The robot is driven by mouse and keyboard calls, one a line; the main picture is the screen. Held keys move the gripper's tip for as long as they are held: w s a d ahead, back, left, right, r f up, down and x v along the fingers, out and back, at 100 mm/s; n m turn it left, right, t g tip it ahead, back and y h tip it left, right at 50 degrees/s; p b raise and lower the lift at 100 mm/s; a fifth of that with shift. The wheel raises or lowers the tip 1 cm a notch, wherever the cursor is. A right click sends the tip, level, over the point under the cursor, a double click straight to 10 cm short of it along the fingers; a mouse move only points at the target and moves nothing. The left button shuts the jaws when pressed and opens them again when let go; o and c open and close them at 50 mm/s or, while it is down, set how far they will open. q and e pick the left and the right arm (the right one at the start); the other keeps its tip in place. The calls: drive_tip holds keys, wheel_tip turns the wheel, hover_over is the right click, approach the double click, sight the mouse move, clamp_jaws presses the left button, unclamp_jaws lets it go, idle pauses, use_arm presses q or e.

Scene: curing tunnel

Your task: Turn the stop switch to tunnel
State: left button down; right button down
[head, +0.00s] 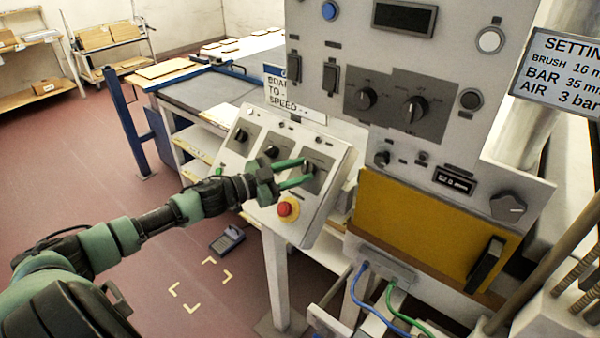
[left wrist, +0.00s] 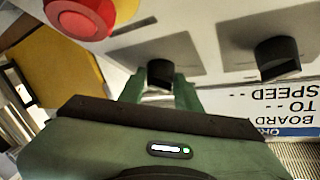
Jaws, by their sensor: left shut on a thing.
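A sloped grey control box (head: 325,218) carries a row of three black rotary switches and a red mushroom button on a yellow base (head: 288,207). My left gripper (head: 307,169) reaches in from the left, with its green fingers at the rightmost switch (head: 308,166), nearest the red button. In the left wrist view that switch knob (left wrist: 160,72) sits between the fingertips, and the gripper is shut on it. The middle switch (head: 271,150) and left switch (head: 242,134) are free. The switch labels are too small to read, and the fingers partly hide the held knob's pointer.
A tall grey panel (head: 345,55) with more knobs and a display stands behind and right of the box. Below it is a yellow door (head: 410,228) with a black handle. A sign (head: 283,92) stands behind the box. Open floor lies to the left.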

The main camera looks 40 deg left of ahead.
use_arm(q)
drive_tip(key=m+g+h, duration=0.1)
drive_tip(key=m, duration=0.1)
drive_tip(key=m+g, duration=0.1)
drive_tip(key=m, duration=0.1)
drive_tip(key=m+g+h, duration=0.1)
drive_tip(key=shift+w+a+r+m+h, duration=0.25)
drive_tip(key=shift+a+r+m+h, duration=0.05)
drive_tip(key=shift+a+m, duration=0.1)
drive_tip(key=m+g, duration=0.3)
drive_tip(key=shift+w+r+h, duration=0.1)
drive_tip(key=shift+w+h, duration=0.05)
drive_tip(key=shift+h, duration=0.25)
drive_tip(key=shift+m+g, duration=0.5)
drive_tip(key=shift+m, duration=0.3)
drive_tip(key=c, duration=1)
unclamp_jaws()
